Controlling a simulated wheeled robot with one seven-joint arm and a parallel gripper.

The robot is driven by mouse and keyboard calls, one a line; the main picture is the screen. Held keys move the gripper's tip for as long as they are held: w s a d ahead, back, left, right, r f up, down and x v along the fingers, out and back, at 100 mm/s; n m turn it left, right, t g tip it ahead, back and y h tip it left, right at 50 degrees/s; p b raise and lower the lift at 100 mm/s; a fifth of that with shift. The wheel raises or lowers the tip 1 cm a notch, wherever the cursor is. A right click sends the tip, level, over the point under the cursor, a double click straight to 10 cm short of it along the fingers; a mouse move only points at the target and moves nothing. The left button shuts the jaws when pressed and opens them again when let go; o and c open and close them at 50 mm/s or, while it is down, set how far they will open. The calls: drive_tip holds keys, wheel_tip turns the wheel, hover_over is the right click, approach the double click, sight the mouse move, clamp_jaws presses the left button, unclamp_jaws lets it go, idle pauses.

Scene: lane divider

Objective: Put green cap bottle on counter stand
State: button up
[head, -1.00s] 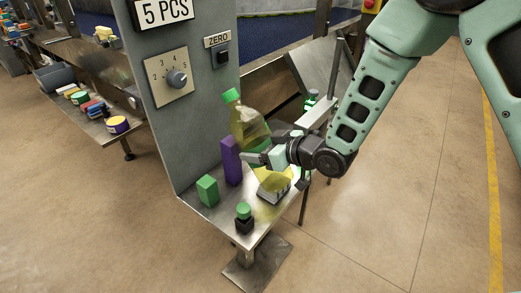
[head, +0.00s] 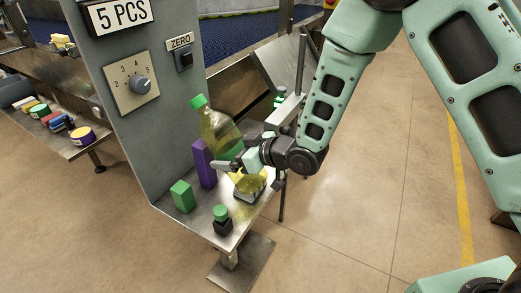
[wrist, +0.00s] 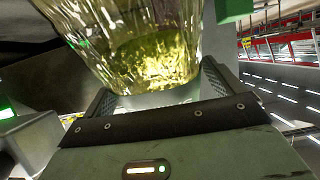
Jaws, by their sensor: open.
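The green cap bottle (head: 220,131) is clear yellow. In the head view it leans with its cap to the upper left, above or at the back of the metal counter stand shelf (head: 205,221). My gripper (head: 232,164) is open in front of the bottle's lower part and hides some of it. I cannot tell whether the bottle's base rests on the shelf. In the wrist view the bottle's ribbed lower body (wrist: 150,50) fills the upper middle, close to the open gripper. Whether the fingers touch it is unclear.
A purple box (head: 204,163), a green block (head: 182,196) and a small dark bottle with a green cap (head: 221,220) stand on the shelf. The grey panel (head: 146,125) rises at the left. Bare shelf shows near the front.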

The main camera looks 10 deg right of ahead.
drive_tip(key=p+v, duration=1)
drive_tip(key=v, duration=0.7)
drive_tip(key=shift+s+a+f, duration=0.1)
